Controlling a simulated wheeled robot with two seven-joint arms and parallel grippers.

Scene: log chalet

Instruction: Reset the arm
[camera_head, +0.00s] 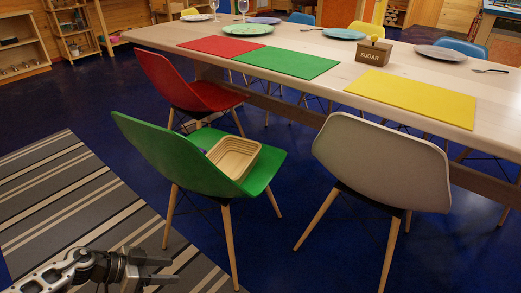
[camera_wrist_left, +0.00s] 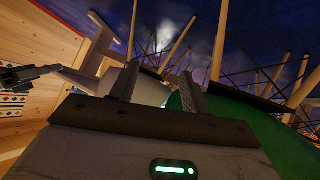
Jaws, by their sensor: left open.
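My left gripper (camera_head: 158,270) is at the bottom left of the head view, low over the striped rug. Its two fingers stand apart with nothing between them; they also show in the left wrist view (camera_wrist_left: 160,88). A green chair (camera_head: 180,155) is just beyond it, and a wicker basket (camera_head: 233,157) rests on its seat. In the left wrist view, which looks upside down, green chair surface (camera_wrist_left: 255,130) lies behind the right finger. A small dark jointed shape (camera_wrist_left: 25,76) at the left edge there looks like my right gripper, too small to read.
A long table (camera_head: 370,66) with red, green and yellow mats, plates and a sugar box (camera_head: 374,52) runs across the back. A red chair (camera_head: 180,85) and a white chair (camera_head: 385,160) stand along its near side. The striped rug (camera_head: 70,195) is bare at left.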

